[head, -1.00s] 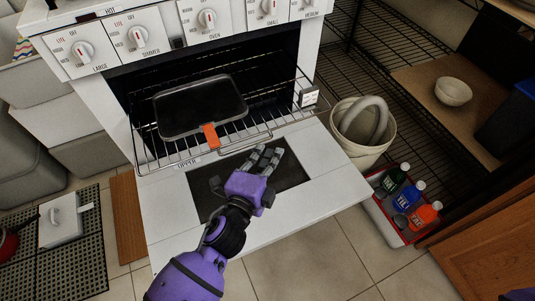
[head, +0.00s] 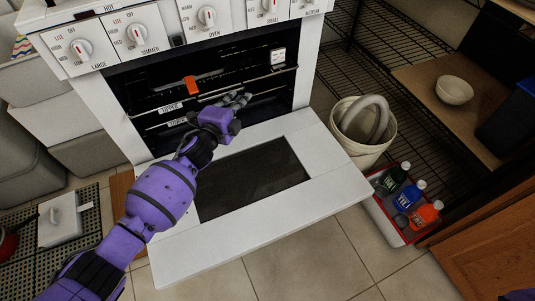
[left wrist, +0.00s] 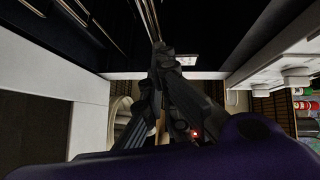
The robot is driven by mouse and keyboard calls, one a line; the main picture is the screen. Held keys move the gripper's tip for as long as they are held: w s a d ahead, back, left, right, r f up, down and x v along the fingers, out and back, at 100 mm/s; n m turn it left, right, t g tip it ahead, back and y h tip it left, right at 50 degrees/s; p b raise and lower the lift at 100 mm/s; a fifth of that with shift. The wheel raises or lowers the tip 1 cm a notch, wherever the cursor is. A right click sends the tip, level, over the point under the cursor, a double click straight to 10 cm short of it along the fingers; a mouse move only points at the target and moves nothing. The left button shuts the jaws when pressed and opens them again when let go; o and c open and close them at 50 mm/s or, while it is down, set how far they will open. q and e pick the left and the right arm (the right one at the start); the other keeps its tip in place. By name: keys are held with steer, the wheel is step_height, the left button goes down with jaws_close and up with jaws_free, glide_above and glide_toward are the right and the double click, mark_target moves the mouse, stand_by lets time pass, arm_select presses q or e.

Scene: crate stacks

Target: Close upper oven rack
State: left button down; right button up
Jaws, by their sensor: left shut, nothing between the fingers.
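The white oven (head: 136,150) stands with its door (head: 330,190) folded down flat. The upper rack (head: 225,82) is inside the oven, with its front bar near the opening. A dark pan with an orange handle (head: 193,85) sits on it, mostly in shadow. A label reading UPPER hangs at the rack's front left. My left gripper (head: 235,100) is shut and empty at the oven opening, just below the upper rack's front; whether it touches cannot be told. In the left wrist view its dark fingers (left wrist: 163,75) point toward rack bars. My right gripper is not in view.
A lower rack label (head: 178,122) shows below the upper one. A white bucket (head: 345,135) stands right of the open door, beside a red crate (head: 376,207) of bottles. A wire shelf (head: 350,60) stands behind. Tiled floor is clear in front.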

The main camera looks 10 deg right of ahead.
mark_target(232, 86)
arm_select(q)
steer(key=w, duration=0.1)
steer(key=w+a+b, duration=0.1)
steer(key=w, duration=0.3)
steer(key=shift+w+a+f, duration=0.15)
steer(key=shift+a, duration=0.25)
steer(key=shift+w+a+b, duration=0.1)
steer(key=shift+w+b, duration=0.2)
steer(key=shift+w, duration=0.15)
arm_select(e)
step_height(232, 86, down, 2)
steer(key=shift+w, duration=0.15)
arm_select(q)
steer(key=shift+w+a+r, duration=0.1)
steer(key=shift+r, duration=0.1)
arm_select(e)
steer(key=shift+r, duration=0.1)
